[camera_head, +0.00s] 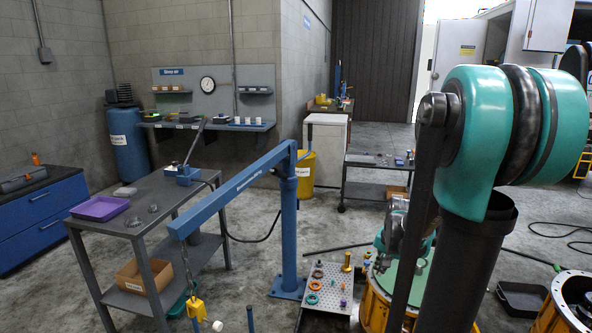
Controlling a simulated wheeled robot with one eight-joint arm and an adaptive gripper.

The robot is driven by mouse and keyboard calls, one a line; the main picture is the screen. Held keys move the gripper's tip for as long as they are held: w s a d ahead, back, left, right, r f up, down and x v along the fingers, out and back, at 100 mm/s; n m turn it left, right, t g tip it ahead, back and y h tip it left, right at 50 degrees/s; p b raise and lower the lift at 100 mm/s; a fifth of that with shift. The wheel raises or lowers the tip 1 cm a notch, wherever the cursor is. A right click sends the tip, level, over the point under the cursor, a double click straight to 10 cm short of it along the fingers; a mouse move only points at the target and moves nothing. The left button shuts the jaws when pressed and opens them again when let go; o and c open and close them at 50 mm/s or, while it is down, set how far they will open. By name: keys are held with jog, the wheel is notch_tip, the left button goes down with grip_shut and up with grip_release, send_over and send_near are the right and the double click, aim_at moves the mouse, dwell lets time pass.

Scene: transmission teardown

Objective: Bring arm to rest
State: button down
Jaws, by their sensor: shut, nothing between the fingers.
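My arm (480,150) stands large at the right, with a thick teal joint at the top and dark links running down out of the bottom of the view. Smaller teal and grey parts (392,235), probably my arm's lower end, show behind the dark link. I cannot make out any gripper fingers. Whatever lies behind the dark links is hidden.
A perforated plate (340,277) with several coloured rings and small parts lies left of my arm. Yellow-orange housings (376,304) stand by it and at the lower right (555,312). A blue crane (289,220) with a yellow hook block (194,308) and a grey bench (165,200) stand left.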

jog(key=s+a+f+n, duration=0.1)
jog(key=s+a+n, duration=0.2)
jog(key=s, duration=0.4)
jog(key=s+a+f+n, duration=0.1)
jog(key=s+a+n, duration=0.3)
jog(key=s, duration=0.3)
jog(key=shift+s+f+n+t, duration=0.25)
jog(key=shift+s+n+t, duration=0.05)
jog(key=shift+s+t, duration=0.1)
jog(key=shift+a, duration=0.1)
